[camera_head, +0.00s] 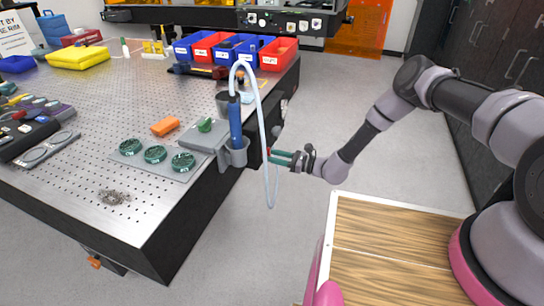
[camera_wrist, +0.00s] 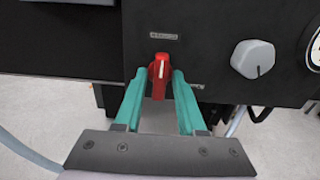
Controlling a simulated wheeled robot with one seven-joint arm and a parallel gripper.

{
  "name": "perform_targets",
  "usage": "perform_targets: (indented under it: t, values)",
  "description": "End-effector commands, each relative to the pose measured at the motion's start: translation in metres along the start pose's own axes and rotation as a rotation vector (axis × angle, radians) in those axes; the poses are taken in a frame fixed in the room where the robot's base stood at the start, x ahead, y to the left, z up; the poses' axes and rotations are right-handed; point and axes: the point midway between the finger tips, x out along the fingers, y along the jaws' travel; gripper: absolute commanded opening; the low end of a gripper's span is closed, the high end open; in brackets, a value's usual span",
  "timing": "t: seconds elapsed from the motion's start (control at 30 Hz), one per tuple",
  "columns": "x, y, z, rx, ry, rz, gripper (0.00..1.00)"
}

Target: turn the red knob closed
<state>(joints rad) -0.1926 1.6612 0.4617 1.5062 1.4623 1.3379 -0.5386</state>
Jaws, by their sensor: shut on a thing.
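In the wrist view the red knob (camera_wrist: 160,68) sits on a black panel (camera_wrist: 215,45), with a pale mark line on its face. The green fingers of my gripper (camera_wrist: 159,82) stand on either side of it and are shut on it. The hose partly covers that spot.
A grey knob (camera_wrist: 253,58) and part of a gauge (camera_wrist: 315,45) are to the right on the panel. In the head view a pale looped hose (camera_head: 272,190) hangs beside my gripper from a blue tool (camera_head: 235,122) in a grey holder. The perforated table (camera_head: 90,130) carries several items.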

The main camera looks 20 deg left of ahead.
Motion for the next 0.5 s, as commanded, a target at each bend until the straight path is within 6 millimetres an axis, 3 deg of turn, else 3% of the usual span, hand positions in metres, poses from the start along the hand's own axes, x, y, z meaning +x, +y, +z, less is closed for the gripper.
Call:
perform_targets:
  t: [0.37,0.4,0.5]
  values:
    - [-0.0014,0.0006,-0.0021,-0.003,0.005,0.001,0.0]
    - [-0.0014,0.0006,-0.0021,-0.003,0.004,0.001,0.5]
    - [-0.0011,0.0004,-0.0017,-0.003,0.004,0.001,0.5]
